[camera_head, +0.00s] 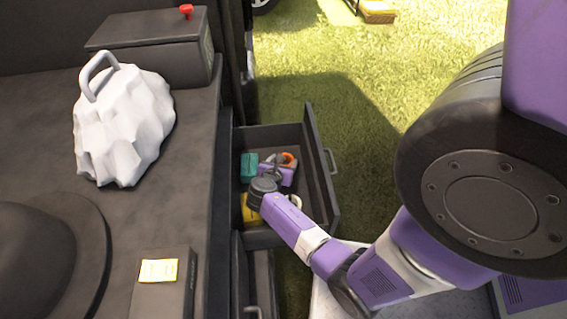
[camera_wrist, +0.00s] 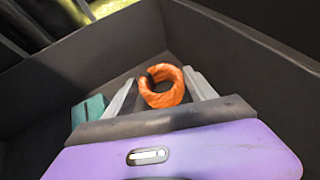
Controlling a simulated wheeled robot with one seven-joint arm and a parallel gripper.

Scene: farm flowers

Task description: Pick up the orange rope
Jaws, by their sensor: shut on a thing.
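The orange rope (camera_wrist: 162,88) is a coiled ring between the two grey fingers of my gripper (camera_wrist: 160,92) in the wrist view. The fingers are shut on it, inside the dark open drawer. In the head view the orange rope (camera_head: 289,160) shows as a small patch at the far side of my gripper (camera_head: 284,163), partly hidden by the purple wrist. The open drawer (camera_head: 318,150) surrounds my gripper.
A teal item (camera_head: 249,166) and a yellow item (camera_head: 249,212) lie in the same drawer. A lower drawer (camera_head: 262,280) is also open. A white rock-like lump with a handle (camera_head: 122,125) stands on the dark counter at the left. Grass lies beyond the drawer.

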